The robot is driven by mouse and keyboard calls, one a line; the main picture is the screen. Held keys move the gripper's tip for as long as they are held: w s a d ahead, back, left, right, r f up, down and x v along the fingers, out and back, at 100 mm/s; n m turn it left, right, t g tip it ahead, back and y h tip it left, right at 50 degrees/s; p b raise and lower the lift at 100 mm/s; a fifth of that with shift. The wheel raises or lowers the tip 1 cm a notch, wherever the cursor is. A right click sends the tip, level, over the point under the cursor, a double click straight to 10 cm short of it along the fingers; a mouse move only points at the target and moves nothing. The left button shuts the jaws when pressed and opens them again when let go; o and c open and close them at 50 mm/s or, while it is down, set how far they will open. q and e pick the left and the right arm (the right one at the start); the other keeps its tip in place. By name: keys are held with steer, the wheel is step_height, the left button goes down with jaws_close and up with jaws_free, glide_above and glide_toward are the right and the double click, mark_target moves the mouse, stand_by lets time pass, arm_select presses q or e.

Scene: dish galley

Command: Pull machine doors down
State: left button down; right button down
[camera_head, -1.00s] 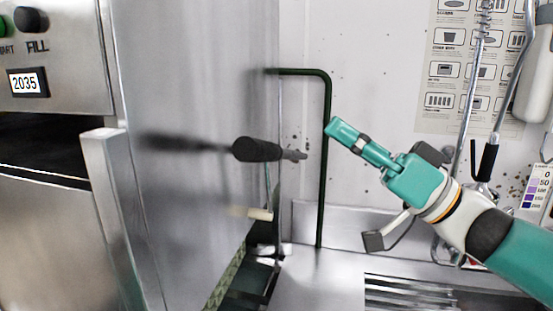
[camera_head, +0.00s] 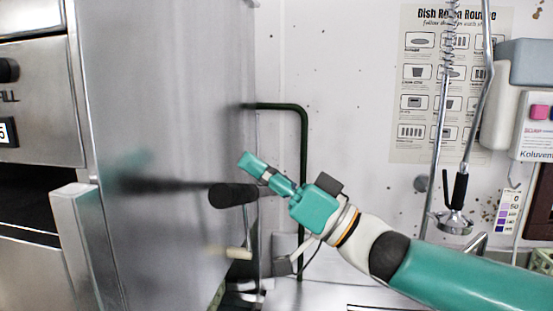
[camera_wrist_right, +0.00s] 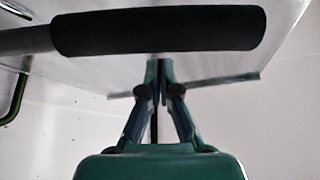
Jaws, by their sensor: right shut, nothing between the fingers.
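The dish machine's steel side panel (camera_head: 160,130) fills the left part of the head view. A black handle grip (camera_head: 233,195) sticks out from it on a bar. The same black grip (camera_wrist_right: 158,30) crosses the top of the right wrist view. My right gripper (camera_head: 250,163) is shut and empty, its tips close to the grip and apart from it in the picture. In the wrist view the closed fingertips (camera_wrist_right: 159,64) point up toward the grip, just below it. I cannot tell whether they touch it. My left gripper is not in view.
A dark green pipe (camera_head: 304,150) stands against the wall behind the gripper. A spray hose with a nozzle (camera_head: 455,215) hangs at the right, beside a poster (camera_head: 425,140) and a dispenser (camera_head: 500,110). A steel counter lies low behind my arm.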

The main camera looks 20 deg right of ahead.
steer(key=shift+s+a+f, duration=0.15)
steer(key=shift+f, duration=0.35)
steer(key=shift+s+a+f, duration=0.1)
steer(key=shift+a+f, duration=0.05)
steer(key=shift+f, duration=0.3)
